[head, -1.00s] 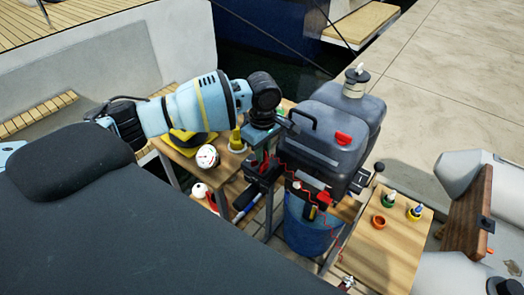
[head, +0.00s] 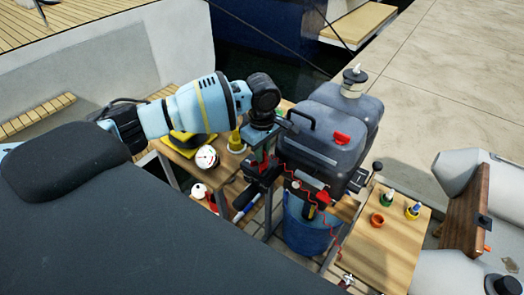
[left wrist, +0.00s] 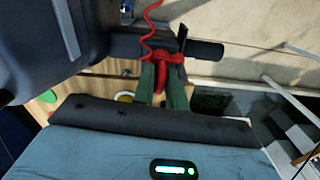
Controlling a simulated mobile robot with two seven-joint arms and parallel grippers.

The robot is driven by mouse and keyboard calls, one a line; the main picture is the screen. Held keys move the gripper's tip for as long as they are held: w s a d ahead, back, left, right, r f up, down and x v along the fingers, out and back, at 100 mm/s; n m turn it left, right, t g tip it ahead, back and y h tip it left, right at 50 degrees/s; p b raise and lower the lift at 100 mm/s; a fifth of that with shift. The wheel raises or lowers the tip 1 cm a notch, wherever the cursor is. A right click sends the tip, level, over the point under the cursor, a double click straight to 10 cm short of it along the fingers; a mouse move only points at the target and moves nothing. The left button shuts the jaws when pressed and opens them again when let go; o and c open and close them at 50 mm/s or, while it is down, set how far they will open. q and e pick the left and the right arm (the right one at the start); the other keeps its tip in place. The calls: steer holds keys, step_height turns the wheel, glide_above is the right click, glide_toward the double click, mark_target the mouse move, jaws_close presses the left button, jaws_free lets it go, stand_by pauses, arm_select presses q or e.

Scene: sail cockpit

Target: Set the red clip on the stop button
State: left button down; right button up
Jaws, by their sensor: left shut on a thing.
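My left gripper (left wrist: 161,88) is shut on the red clip (left wrist: 170,58), which shows between and beyond its green fingertips in the left wrist view. The clip appears close against a dark bar (left wrist: 206,50) beside the outboard motor; I cannot tell whether they touch. A coiled red cord (left wrist: 149,28) runs up from the clip. In the head view the left arm reaches to the near side of the grey outboard motor (head: 325,130), and its fingertips are hard to make out. I cannot pick out the stop button. My right gripper is not in view.
A blue bucket (head: 306,232) stands below the motor. A wooden table (head: 385,245) at right holds an orange cup (head: 377,220) and small bottles. Another table behind my arm holds a white round object (head: 207,157) and a yellow item. An inflatable boat lies at far right.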

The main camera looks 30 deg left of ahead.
arm_select(q)
steer(key=shift+f, duration=0.6)
stand_by(0.7)
steer(key=c, duration=1.7)
jaws_free()
steer(key=shift+r, duration=5.55)
